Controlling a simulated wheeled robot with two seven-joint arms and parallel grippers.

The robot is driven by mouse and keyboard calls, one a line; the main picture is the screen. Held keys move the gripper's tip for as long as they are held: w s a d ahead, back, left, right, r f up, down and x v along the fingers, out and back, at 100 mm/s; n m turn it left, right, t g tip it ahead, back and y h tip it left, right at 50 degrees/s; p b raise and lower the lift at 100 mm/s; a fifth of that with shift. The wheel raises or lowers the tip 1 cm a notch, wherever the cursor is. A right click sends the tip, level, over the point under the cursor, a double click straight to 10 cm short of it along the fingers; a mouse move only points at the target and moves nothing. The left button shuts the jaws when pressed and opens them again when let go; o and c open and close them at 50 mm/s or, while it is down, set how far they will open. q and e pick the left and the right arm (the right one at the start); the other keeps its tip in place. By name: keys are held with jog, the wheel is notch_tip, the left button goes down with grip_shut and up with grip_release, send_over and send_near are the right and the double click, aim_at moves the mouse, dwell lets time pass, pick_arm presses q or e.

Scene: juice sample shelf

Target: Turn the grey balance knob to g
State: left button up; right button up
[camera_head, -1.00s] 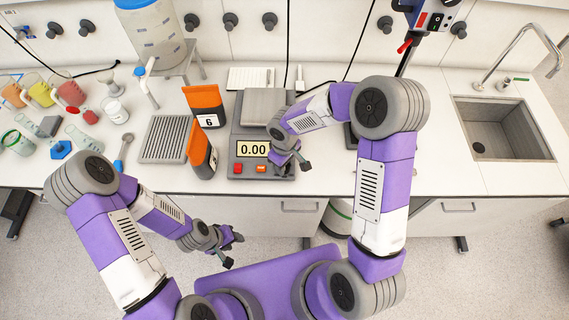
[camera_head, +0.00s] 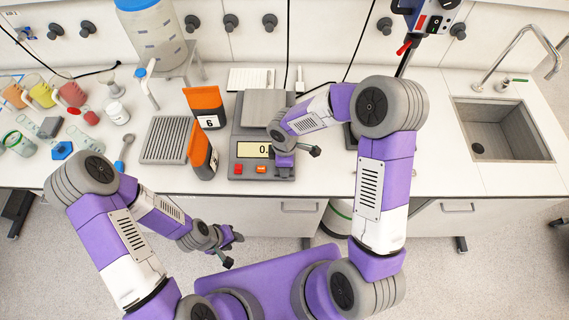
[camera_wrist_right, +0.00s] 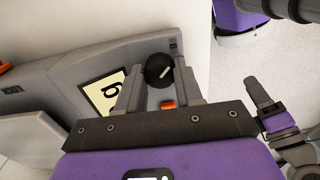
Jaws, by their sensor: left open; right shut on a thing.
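The balance (camera_head: 236,150) stands on the counter, its pan (camera_head: 262,106) at the back and its display (camera_head: 250,150) in front. My right gripper (camera_head: 284,160) is at the front right of the balance and hides the knob and part of the display in the head view. In the right wrist view the dark grey knob (camera_wrist_right: 158,69) with a pale pointer mark sits between the fingertips of my right gripper (camera_wrist_right: 161,80), which are shut on it. There the display (camera_wrist_right: 103,93) shows a "g". My left gripper (camera_head: 230,250) is open and empty in front of the counter.
A red button (camera_head: 240,169) and an orange button (camera_head: 261,169) lie below the display. Two orange-topped grey cartons (camera_head: 203,155) stand just left of the balance, beside a ribbed grey tray (camera_head: 165,139). The counter right of the balance is mostly clear up to the sink (camera_head: 505,130).

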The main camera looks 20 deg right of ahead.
dwell(0.5)
jog(key=o, duration=1)
jog(key=shift+o, duration=0.2)
notch_tip(320, 180, up, 8)
jog(key=shift+f+p, duration=0.15)
jog(key=shift+p, duration=0.2)
